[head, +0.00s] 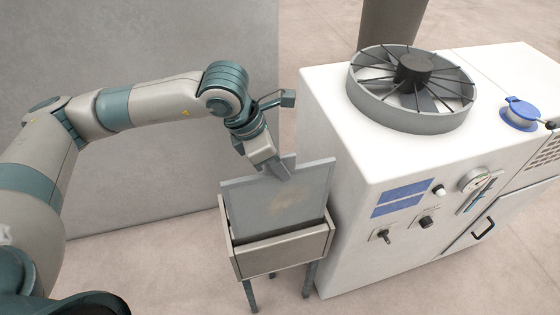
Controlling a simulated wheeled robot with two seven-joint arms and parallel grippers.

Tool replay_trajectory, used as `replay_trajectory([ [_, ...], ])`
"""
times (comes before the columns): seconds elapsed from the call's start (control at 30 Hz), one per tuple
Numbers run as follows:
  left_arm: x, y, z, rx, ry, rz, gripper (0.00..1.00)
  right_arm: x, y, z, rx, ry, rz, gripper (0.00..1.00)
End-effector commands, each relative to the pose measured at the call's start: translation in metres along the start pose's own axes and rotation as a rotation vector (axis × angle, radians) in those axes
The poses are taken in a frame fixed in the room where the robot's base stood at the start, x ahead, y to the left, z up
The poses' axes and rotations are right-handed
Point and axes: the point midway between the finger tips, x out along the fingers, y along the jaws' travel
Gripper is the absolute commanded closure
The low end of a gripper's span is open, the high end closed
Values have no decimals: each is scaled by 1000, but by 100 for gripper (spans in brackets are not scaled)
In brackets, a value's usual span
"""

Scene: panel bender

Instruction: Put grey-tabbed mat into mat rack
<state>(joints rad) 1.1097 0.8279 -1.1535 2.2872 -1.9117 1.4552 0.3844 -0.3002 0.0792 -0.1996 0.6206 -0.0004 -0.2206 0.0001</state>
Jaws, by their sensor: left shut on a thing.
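The mat (270,208) is a flat grey panel with a faint brownish patch and a small grey tab on its top edge. It stands nearly upright, with its lower part inside the mat rack (282,252). The rack is a small grey-beige open-topped box on thin legs. My left gripper (281,172) is shut on the mat at the tab on its top edge. The mat's bottom edge is hidden by the rack's front wall, so I cannot tell whether it rests on the floor of the rack. My right gripper is not in view.
A white machine (355,160) with a black-bladed fan (412,120) in a grey ring on top stands close to the rack's right side. Its front has knobs and a gauge. A large grey panel (190,45) stands behind my left arm. The floor in front is clear.

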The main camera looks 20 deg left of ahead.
Motion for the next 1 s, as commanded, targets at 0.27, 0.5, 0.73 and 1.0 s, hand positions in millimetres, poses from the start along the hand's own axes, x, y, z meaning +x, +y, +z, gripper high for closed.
replay_trajectory([
  [0.27, 12, 0, -5, 0, -1, -1, 100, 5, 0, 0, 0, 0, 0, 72],
  [0.5, 13, 0, -5, 0, -1, 0, 100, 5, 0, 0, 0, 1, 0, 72],
  [0.73, 13, 0, -5, 0, -1, 0, 100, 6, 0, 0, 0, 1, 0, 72],
  [1.0, 14, 0, -5, 0, -2, 0, 100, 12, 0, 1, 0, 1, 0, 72],
])
